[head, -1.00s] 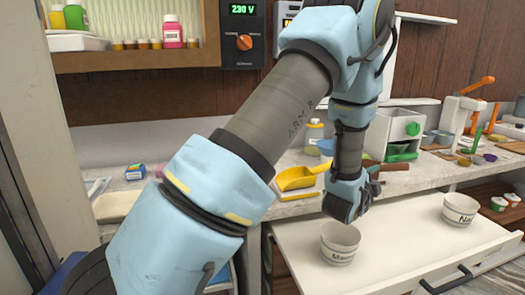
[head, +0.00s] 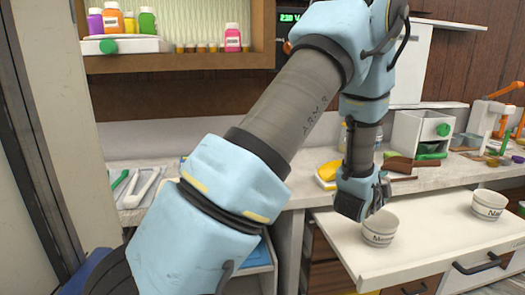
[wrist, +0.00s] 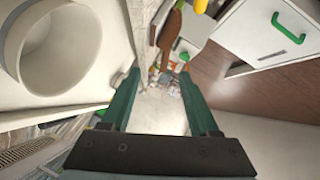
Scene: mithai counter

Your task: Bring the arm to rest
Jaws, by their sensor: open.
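My arm reaches across the head view from the lower left to the upper right, then hangs down at its end. My gripper (head: 362,208) is over the pulled-out white drawer or shelf (head: 430,238), close beside a white labelled bowl (head: 380,229). In the wrist view my gripper (wrist: 158,82) shows two green fingers spread apart with nothing between them. The white bowl (wrist: 52,50) is at the upper left there, outside the fingers. Whether the gripper touches the bowl cannot be told in the head view.
A second labelled bowl (head: 488,205) stands on the right of the drawer. The counter behind holds a yellow scoop (head: 328,172), a white box with a green knob (head: 422,132) and orange-handled presses (head: 495,110). A shelf with bottles (head: 170,62) hangs above left.

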